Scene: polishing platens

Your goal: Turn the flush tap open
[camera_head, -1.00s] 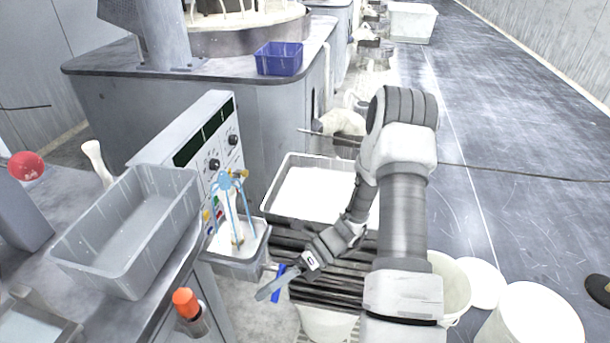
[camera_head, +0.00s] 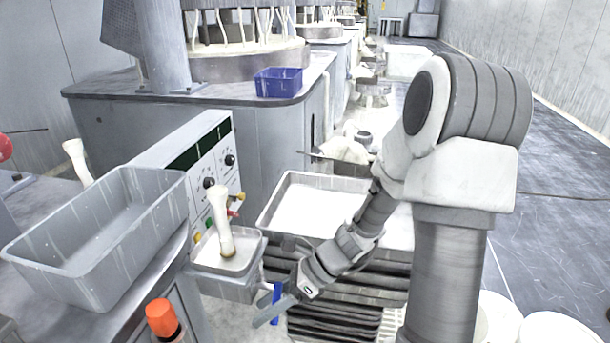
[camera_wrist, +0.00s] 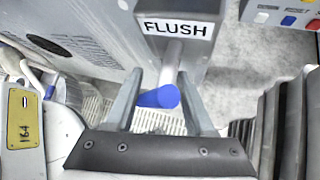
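The flush tap's blue handle (camera_wrist: 158,97) shows in the wrist view on a pale metal stem, below a box with a "FLUSH" label (camera_wrist: 178,27). My gripper (camera_wrist: 160,76) is open, with one finger on each side of the handle. The left finger is very close to the handle's left end; I cannot tell if it touches. In the head view, the blue handle (camera_head: 277,304) is small, below the grey basin (camera_head: 222,283), and my gripper (camera_head: 268,312) is at it. The stem is partly hidden there.
A control panel (camera_head: 216,160) with knobs stands above the basin. A white pillar (camera_head: 222,222) stands in the basin. A grey bin (camera_head: 100,240) and orange-capped bottle (camera_head: 162,318) are at left. A white-filled tray (camera_head: 310,205) lies behind my arm, above dark slats (camera_head: 340,325).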

